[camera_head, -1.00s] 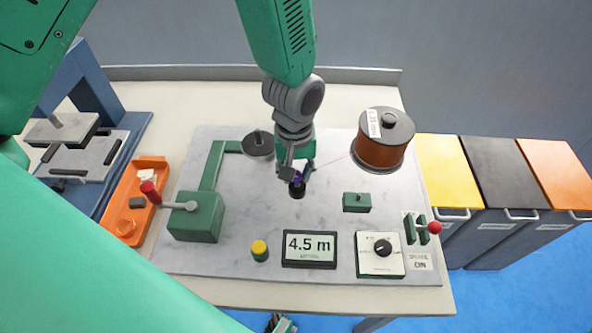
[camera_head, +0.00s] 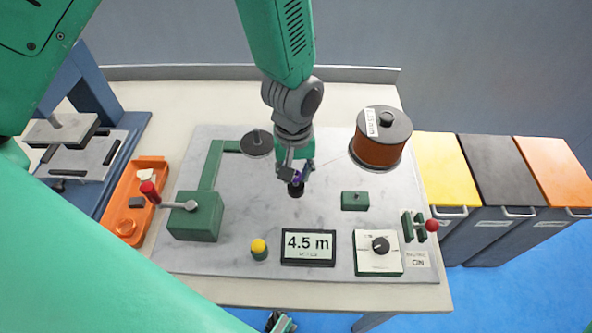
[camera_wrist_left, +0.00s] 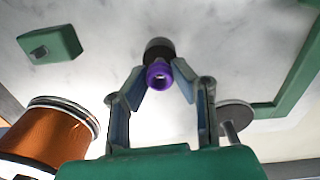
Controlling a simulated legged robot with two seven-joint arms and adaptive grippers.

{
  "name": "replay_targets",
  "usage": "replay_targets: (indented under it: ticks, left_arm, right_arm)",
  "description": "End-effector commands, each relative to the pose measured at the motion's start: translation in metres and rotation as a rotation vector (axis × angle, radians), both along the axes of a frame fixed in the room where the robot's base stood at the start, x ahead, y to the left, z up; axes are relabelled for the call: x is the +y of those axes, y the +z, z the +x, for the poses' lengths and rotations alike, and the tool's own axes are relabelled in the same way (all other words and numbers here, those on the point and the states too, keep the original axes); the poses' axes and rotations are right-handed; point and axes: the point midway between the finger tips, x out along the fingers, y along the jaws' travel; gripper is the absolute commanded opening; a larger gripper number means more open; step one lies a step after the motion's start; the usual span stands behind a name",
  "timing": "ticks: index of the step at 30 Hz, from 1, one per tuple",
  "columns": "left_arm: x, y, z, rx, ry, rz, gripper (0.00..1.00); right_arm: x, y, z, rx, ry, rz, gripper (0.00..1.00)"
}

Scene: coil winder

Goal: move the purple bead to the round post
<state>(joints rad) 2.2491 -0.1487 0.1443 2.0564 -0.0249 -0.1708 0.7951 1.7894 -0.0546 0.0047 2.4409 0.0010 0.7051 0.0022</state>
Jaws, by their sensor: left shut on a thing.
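The purple bead (camera_wrist_left: 160,75) is between the fingertips of my left gripper (camera_wrist_left: 159,84) in the left wrist view. In the head view the left gripper (camera_head: 297,174) points down over the middle of the board and is shut on the purple bead (camera_head: 296,181). A short black round post (camera_wrist_left: 159,48) shows just beyond the bead, and in the head view the black post (camera_head: 296,191) is right below it. I cannot tell whether bead and post touch. Part of what may be my right gripper (camera_head: 280,322) shows at the bottom edge; its fingers are unclear.
A copper wire spool (camera_head: 380,140) stands right of the gripper, with a thin wire running towards it. A grey disc (camera_head: 257,143) on a green arm is to the left. A small green block (camera_head: 355,200), a display (camera_head: 308,247) and a yellow button (camera_head: 259,248) are nearby.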

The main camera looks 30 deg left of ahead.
Motion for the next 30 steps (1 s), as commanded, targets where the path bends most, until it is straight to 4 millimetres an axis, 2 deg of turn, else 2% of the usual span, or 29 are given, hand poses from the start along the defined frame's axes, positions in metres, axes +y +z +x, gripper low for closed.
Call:
replay_targets:
  ticks: [20,21,22,30]
  left_arm:
    - [0.000,-0.020,0.000,0.001,0.000,0.001,0.13]
    - [0.000,-0.019,0.000,0.000,0.000,0.000,0.36]
    - [0.000,-0.019,0.000,0.000,0.000,0.000,0.46]
    - [0.000,-0.019,0.000,0.000,0.000,0.000,0.46]
  right_arm:
    - [0.000,-0.010,0.000,0.000,0.000,0.000,0.40]
    - [0.000,-0.009,0.000,0.000,0.000,0.000,0.40]
    - [0.000,-0.009,0.000,0.000,0.000,0.000,0.40]
    - [0.000,-0.009,0.000,0.000,0.000,0.000,0.40]
